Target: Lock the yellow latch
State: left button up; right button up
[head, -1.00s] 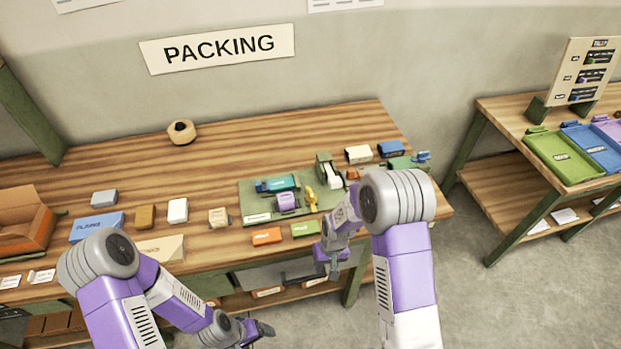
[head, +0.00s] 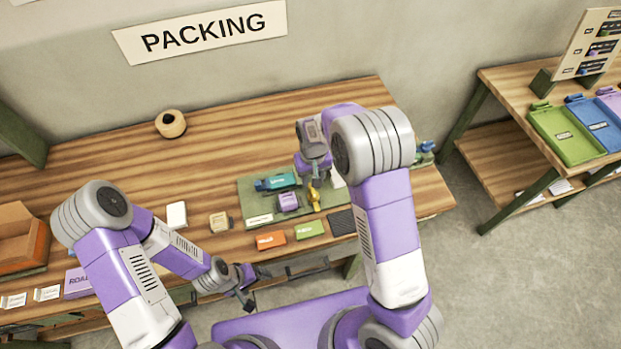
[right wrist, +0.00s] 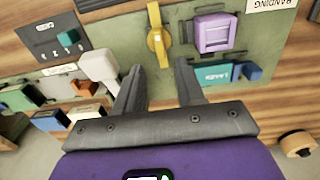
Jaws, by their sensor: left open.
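The yellow latch (head: 314,197) is an upright yellow piece on the green board (head: 258,209). In the right wrist view the latch (right wrist: 157,42) shows at top centre, roughly ahead of the gap between my right fingers. My right gripper (right wrist: 160,78) is open and empty, its two fingers apart and not visibly touching the latch. In the head view my right gripper (head: 314,180) hangs just behind the latch, with its fingers partly hidden. My left gripper (head: 255,288) is open and empty, in front of the bench edge.
A purple block (head: 288,201) and a teal piece (head: 274,182) sit left of the latch. A white part (right wrist: 99,68) stands close to the latch. Orange (head: 270,240) and green (head: 309,229) boxes lie in front of the board. A tape roll (head: 171,124) is at the back.

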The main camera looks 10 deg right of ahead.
aim_at(313, 192)
jog(key=f, duration=0.4)
jog(key=s+f, duration=0.1)
jog(key=f, duration=0.1)
jog(key=shift+f, duration=0.15)
jog(key=shift+w, duration=0.1)
grip_shut()
